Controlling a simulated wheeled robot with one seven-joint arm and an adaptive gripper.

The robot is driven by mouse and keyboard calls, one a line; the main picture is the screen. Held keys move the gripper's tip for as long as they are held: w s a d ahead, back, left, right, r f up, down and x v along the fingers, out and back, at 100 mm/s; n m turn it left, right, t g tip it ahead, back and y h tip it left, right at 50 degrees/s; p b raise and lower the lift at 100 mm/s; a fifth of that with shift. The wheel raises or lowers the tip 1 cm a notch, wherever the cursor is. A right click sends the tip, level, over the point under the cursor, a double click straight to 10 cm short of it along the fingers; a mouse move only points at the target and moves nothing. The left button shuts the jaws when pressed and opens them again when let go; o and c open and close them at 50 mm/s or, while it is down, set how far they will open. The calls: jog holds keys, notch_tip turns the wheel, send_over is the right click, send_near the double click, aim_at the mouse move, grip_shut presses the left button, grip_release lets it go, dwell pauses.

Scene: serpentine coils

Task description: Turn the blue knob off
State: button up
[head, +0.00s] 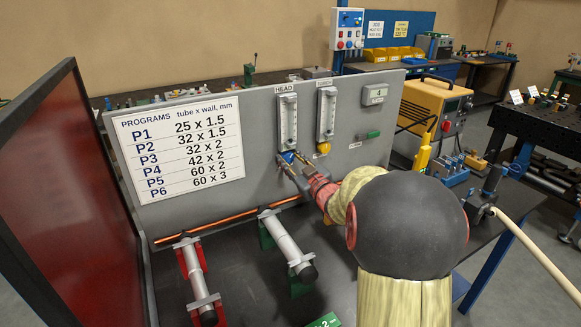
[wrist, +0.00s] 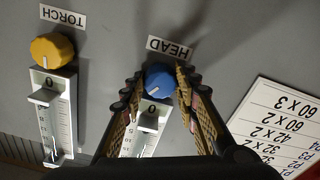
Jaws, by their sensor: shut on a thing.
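The blue knob (head: 288,157) sits at the bottom of the flowmeter labelled HEAD (head: 287,121) on the upright grey panel. In the wrist view, which is upside down, the blue knob (wrist: 160,82) lies between my fingertips, below the HEAD label (wrist: 169,47). My gripper (head: 291,163) reaches the panel from the right, its fingers on either side of the knob and shut on it. The wrist view shows my gripper (wrist: 158,79) with one finger at each side of the knob.
A yellow knob (head: 323,148) under the TORCH flowmeter (head: 326,112) is close to the right. A programs sign (head: 182,140) hangs on the panel's left. A copper tube (head: 225,222) and clamped cylinders lie in front. A red screen (head: 75,200) stands at the left.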

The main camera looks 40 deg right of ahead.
jog(key=shift+n, duration=0.4)
jog(key=o, duration=1.2)
jog(key=shift+c, duration=0.2)
jog(key=v, duration=1.2)
